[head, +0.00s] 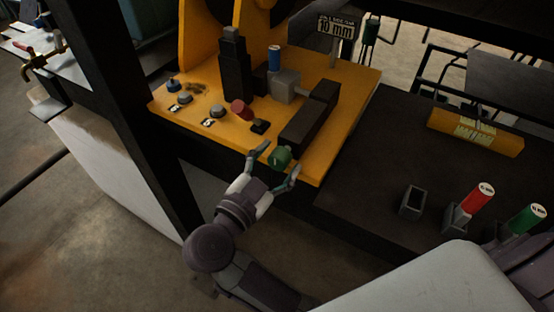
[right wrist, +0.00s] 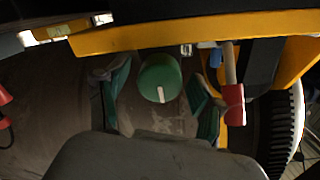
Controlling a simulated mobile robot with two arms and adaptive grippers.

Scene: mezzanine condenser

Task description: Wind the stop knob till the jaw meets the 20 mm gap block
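A green stop knob (head: 280,156) with a pale mark sits at the front edge of the yellow machine bed (head: 345,110); it faces me in the right wrist view (right wrist: 160,78). My right gripper (head: 275,166) is open, one finger on each side of the knob, with gaps visible in the wrist view. A grey block (head: 284,86) with a blue grip (head: 274,57) stands on the bed, its size label unreadable. A dark tower (head: 234,65) stands left of it, and a long dark block (head: 309,117) right. I cannot tell which is the jaw, or whether it touches the grey block.
A red-handled lever (head: 240,108) and grey buttons (head: 216,111) are on the bed. A sign (head: 336,26) seems to read 10 mm. On the dark bench, red (head: 478,198) and green (head: 526,218) gripped pieces stand beside an empty holder (head: 413,200). A yellow case (head: 475,133) lies behind.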

